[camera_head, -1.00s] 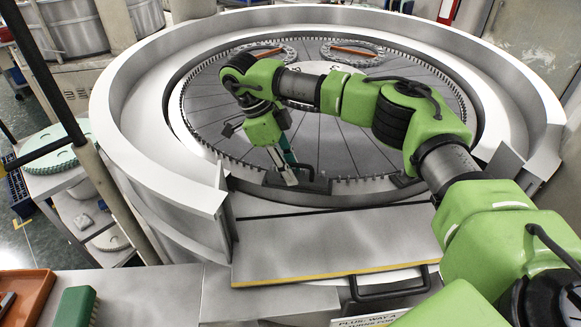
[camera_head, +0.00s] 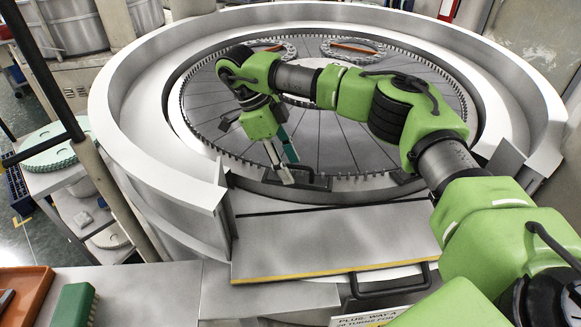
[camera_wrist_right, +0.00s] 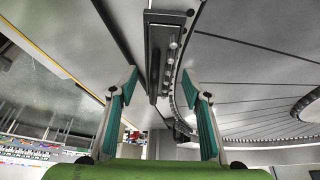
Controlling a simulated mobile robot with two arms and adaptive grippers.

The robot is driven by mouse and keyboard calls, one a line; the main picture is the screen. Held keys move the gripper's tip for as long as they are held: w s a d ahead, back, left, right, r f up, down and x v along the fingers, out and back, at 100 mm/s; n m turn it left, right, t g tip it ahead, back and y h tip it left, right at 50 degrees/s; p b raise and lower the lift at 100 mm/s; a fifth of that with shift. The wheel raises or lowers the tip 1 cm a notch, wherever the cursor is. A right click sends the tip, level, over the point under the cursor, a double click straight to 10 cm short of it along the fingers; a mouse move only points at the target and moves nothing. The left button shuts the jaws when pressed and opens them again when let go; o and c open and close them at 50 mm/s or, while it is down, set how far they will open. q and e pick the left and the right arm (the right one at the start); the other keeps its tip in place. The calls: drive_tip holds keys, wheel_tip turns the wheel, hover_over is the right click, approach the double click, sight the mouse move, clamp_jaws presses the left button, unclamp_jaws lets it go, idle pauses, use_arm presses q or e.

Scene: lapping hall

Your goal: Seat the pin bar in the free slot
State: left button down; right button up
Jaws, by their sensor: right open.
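My right gripper (camera_head: 284,172) is open over the front edge of the toothed ring, fingers pointing down. In the right wrist view its two fingers (camera_wrist_right: 166,84) stand well apart, with nothing held between them. A dark bar with several round silver pins, which looks like the pin bar (camera_wrist_right: 171,60), lies beyond the fingertips and lines up with the gap between them. In the head view a dark piece (camera_head: 312,182) shows at the ring's front edge by the fingertips, partly covered by the gripper. I cannot make out the free slot. My left gripper is out of view.
The toothed ring (camera_head: 350,183) surrounds a segmented round plate (camera_head: 345,150), inside a high grey rim (camera_head: 130,130). Another dark piece (camera_head: 403,178) sits on the ring's front right.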

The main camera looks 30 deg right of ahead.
drive_tip(key=v, duration=1)
drive_tip(key=shift+r, duration=0.25)
drive_tip(key=shift+f, duration=0.1)
